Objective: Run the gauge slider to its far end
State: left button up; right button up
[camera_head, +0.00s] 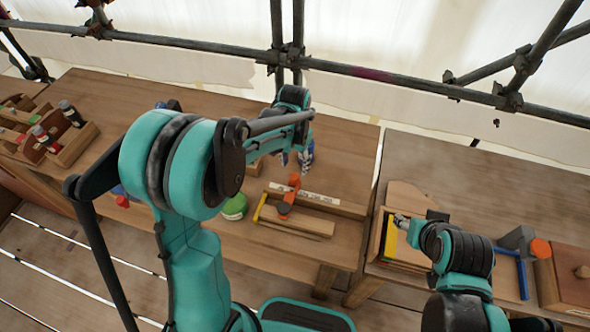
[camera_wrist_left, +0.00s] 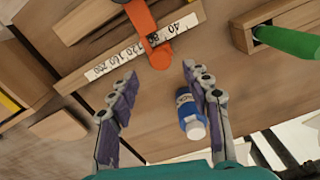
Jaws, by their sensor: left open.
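The gauge is a wooden bar with a white numbered scale (camera_head: 305,196) on the left table. Its orange slider (camera_head: 293,182) sits across the bar. My left gripper (camera_head: 296,158) is above the table just behind the gauge. Its fingers are spread and empty, and the slider's rounded end lies just beyond the fingertips (camera_wrist_left: 160,74). My right gripper (camera_head: 402,222) is over a tray on the right table; its fingers are too small to judge.
A blue bottle with a white cap (camera_wrist_left: 190,112) lies close to one left finger. A green round object (camera_head: 235,206) and a wooden block with a yellow edge (camera_head: 300,221) are in front of the gauge. A blue-handled hammer (camera_head: 522,275) and wooden box (camera_head: 568,282) are at right.

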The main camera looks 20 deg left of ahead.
aim_at(294, 176)
pick_arm(q)
notch_tip(294, 176, down, 6)
jog(key=shift+f+b, duration=0.1)
jog(key=shift+b, duration=0.6)
grip_shut()
